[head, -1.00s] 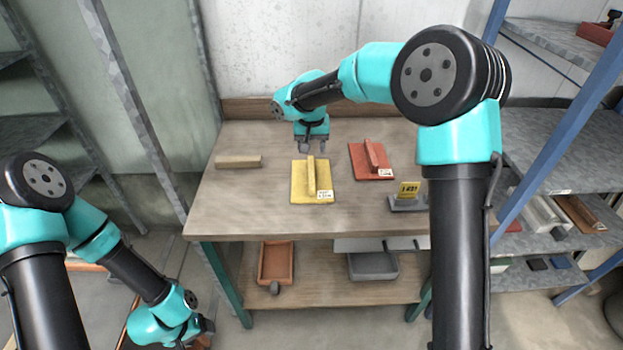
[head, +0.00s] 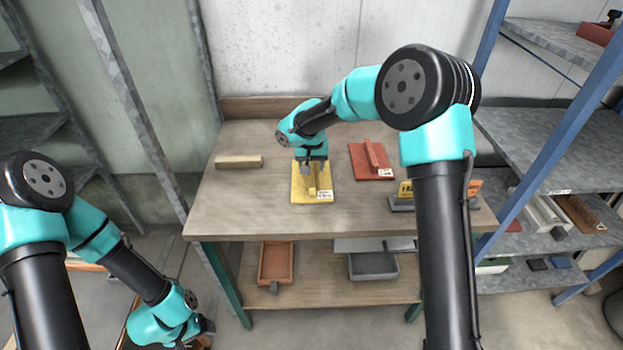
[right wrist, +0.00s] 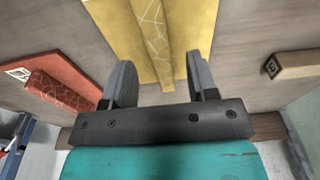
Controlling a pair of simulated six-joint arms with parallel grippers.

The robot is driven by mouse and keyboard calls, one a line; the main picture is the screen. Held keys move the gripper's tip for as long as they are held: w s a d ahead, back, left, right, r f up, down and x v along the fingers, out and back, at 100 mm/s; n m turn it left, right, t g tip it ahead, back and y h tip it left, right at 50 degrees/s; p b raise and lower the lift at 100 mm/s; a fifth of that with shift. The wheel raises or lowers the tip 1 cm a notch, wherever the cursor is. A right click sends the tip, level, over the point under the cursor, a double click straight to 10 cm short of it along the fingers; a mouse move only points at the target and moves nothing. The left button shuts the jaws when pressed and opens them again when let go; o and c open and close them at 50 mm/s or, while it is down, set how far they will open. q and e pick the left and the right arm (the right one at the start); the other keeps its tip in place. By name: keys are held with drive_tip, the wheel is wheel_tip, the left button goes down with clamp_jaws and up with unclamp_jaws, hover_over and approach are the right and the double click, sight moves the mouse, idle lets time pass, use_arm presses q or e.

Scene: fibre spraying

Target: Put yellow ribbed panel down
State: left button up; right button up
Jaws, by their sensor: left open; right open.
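The yellow ribbed panel (head: 300,196) lies flat on the wooden table, with a raised rib along its middle and a white label at its near right corner. In the right wrist view the panel (right wrist: 198,25) shows with its patterned rib (right wrist: 150,30) running between my fingers. My right gripper (head: 311,171) is open over the panel's far part, and its fingers (right wrist: 160,65) stand on either side of the rib. Contact cannot be told. My left gripper (head: 208,328) is open and empty at the lower left, away from the table.
A red panel (head: 359,163) with a rib lies to the right, and a wooden block (head: 238,162) to the left. A grey holder (head: 401,204) with a yellow sign is partly hidden by my right arm. The table's (head: 235,210) front left is clear.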

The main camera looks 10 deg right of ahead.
sight(312, 171)
drive_tip(key=shift+w+d+f, duration=0.1)
drive_tip(key=shift+w+f, duration=0.1)
drive_tip(key=shift+f, duration=1.65)
drive_tip(key=shift+c, duration=0.5)
clamp_jaws()
drive_tip(key=shift+r, duration=0.1)
